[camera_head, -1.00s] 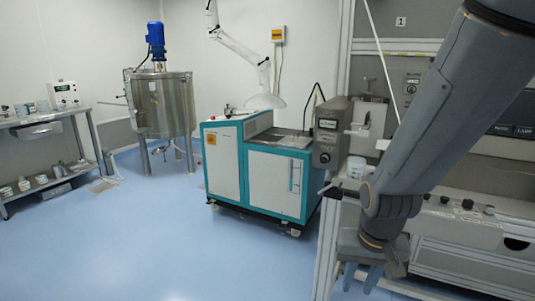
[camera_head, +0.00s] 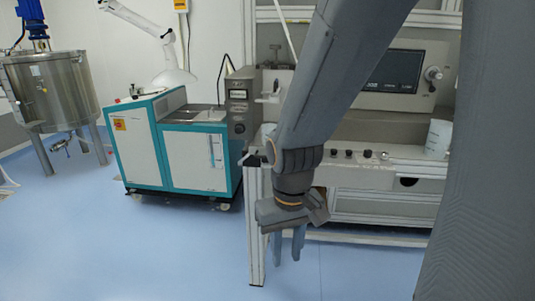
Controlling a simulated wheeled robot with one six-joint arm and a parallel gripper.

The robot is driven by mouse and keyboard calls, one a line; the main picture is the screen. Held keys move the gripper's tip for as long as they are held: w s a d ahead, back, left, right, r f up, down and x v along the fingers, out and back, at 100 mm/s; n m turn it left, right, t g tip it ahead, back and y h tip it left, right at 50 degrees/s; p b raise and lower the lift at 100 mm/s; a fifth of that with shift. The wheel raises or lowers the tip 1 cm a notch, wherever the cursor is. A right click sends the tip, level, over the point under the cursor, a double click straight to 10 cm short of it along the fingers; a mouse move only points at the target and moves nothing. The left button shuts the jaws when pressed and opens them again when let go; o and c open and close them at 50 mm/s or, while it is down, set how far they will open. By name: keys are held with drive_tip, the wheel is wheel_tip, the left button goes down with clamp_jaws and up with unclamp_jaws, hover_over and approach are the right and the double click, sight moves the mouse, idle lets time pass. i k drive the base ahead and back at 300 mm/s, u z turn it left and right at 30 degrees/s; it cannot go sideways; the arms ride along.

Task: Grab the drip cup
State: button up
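A small white cup (camera_head: 267,131), which may be the drip cup, stands under the grey dosing unit (camera_head: 240,105). My arm hides most of it. My gripper (camera_head: 288,247) hangs pointing down in front of the bench frame, lower than the cup and slightly to its right. Its two fingers are apart with a visible gap, and nothing shows between them. A larger white container (camera_head: 438,138) stands at the right end of the bench; I cannot tell whether it is the drip cup.
The metal frame post (camera_head: 256,230) stands close to my gripper on the left. A control panel with knobs (camera_head: 350,153) and a screen (camera_head: 390,70) are behind my arm. A teal and white cabinet (camera_head: 195,160) and a steel tank (camera_head: 55,90) stand left. Blue floor (camera_head: 150,255) is clear in front.

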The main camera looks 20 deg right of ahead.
sight(270, 136)
drive_tip(key=u, duration=0.05)
drive_tip(key=k, duration=0.55)
drive_tip(key=z, duration=1)
drive_tip(key=i, duration=1.3)
drive_tip(key=u, duration=0.65)
